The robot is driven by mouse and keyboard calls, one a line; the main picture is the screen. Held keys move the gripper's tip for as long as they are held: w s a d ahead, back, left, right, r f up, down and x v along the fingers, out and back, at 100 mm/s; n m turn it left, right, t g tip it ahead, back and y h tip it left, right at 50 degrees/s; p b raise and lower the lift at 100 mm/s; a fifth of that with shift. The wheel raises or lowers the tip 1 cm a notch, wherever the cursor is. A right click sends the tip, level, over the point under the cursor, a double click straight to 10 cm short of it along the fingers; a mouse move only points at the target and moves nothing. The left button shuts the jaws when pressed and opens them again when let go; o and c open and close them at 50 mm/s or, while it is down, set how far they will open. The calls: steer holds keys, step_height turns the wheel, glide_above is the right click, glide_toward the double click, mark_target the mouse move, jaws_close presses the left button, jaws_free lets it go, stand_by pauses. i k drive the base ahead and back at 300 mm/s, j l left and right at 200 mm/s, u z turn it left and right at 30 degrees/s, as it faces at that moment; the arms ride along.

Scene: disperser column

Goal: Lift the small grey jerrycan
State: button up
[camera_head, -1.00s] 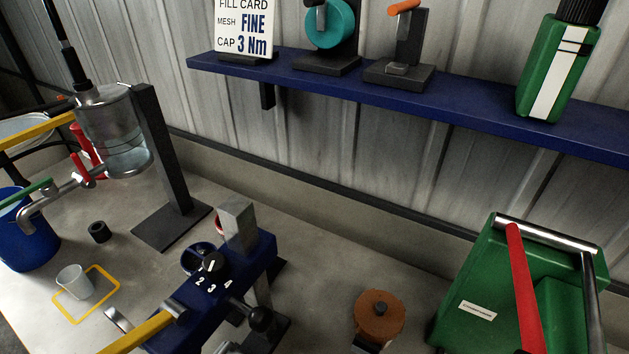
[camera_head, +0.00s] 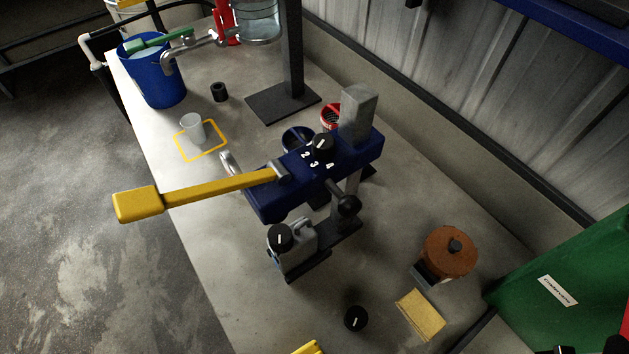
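A small grey can-like body (camera_head: 290,254) with a round black cap stands low on the dark foot of a blue lever device, near the middle of the head view. It looks like the small grey jerrycan, with a grey handle-like part beside its cap. It is upright, and the blue head (camera_head: 325,165) of the device is above and behind it. Nothing grips it. I cannot make out my gripper in this view. Small dark shapes at the bottom right edge are too cut off to identify.
A yellow lever (camera_head: 190,195) reaches left from the device. A loose black cap (camera_head: 356,318), a yellow pad (camera_head: 421,314) and a brown round-topped item (camera_head: 449,251) lie right of the can. A green box (camera_head: 570,290) is at right. A blue bucket (camera_head: 152,72) stands at far left.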

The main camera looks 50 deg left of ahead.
mark_target(305, 246)
steer(key=u, duration=1.3)
steer(key=j, duration=0.4)
steer(key=i+j+u, duration=0.1)
steer(key=j, duration=0.3)
steer(key=i+j, duration=0.15)
steer(key=j, duration=0.25)
steer(key=j+u, duration=0.1)
steer(key=j, duration=0.25)
steer(key=i, duration=0.05)
